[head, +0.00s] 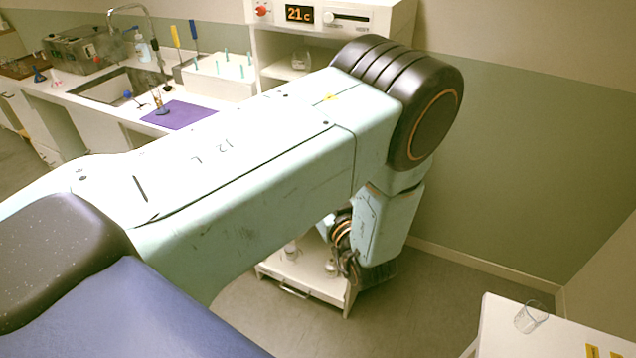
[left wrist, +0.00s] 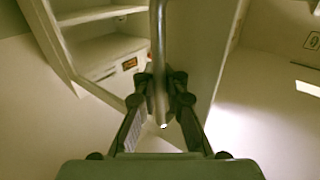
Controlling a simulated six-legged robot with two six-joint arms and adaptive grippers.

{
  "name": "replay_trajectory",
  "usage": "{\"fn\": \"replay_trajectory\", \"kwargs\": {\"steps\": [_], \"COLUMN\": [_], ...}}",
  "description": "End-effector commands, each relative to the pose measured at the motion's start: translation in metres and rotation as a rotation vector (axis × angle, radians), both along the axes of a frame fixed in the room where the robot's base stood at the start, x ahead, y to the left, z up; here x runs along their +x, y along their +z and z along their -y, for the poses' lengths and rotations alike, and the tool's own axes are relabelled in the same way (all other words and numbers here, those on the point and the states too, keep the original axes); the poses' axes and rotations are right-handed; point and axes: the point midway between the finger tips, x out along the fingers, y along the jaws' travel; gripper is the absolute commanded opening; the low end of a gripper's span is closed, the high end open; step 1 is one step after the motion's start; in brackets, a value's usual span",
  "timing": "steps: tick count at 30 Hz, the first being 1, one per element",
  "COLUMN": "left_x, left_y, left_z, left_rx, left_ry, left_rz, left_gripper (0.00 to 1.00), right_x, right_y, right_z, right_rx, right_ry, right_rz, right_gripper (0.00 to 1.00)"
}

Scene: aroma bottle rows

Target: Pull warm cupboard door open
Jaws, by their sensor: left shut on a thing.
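The warm cupboard (head: 343,17) stands at the back, with a display reading 21 and a lit red knob on top. Its upper shelf shows, and my left arm covers much of its front. In the left wrist view, my left gripper (left wrist: 161,98) is shut on a metal bar handle (left wrist: 158,50). The pale door panel (left wrist: 195,45) lies beside the handle. The door stands away from the frame, and shelves inside the cupboard (left wrist: 105,45) show to its left. In the head view my left gripper (head: 368,272) is low at the cupboard's front, partly hidden. My right gripper is not in view.
A glass vessel (head: 301,60) stands on the upper shelf. A counter at the left holds a sink (head: 115,88), a purple mat (head: 181,114) and a peg rack (head: 222,75). Floor between is clear.

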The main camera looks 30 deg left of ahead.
Motion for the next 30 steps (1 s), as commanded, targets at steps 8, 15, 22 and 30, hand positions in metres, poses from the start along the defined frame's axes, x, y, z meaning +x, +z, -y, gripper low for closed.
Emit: {"fn": "replay_trajectory", "kwargs": {"steps": [8, 15, 22, 30], "left_x": [-0.0042, -0.002, -0.001, -0.0014], "left_y": [-0.0044, -0.0022, -0.001, -0.0008], "left_z": [0.0, 0.0022, 0.0028, 0.0013], "left_rx": [0.001, 0.002, 0.002, 0.002], "left_ry": [0.004, 0.001, 0.0, 0.0], "left_rz": [-0.016, -0.01, -0.006, -0.003], "left_gripper": [0.15, 0.33, 0.33, 0.33], "right_x": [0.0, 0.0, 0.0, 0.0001], "right_y": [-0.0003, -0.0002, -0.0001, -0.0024], "right_z": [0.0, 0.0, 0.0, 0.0], "right_rx": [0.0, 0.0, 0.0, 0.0], "right_ry": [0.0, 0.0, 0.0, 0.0], "right_rz": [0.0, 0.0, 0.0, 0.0], "right_gripper": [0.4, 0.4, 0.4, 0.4]}}
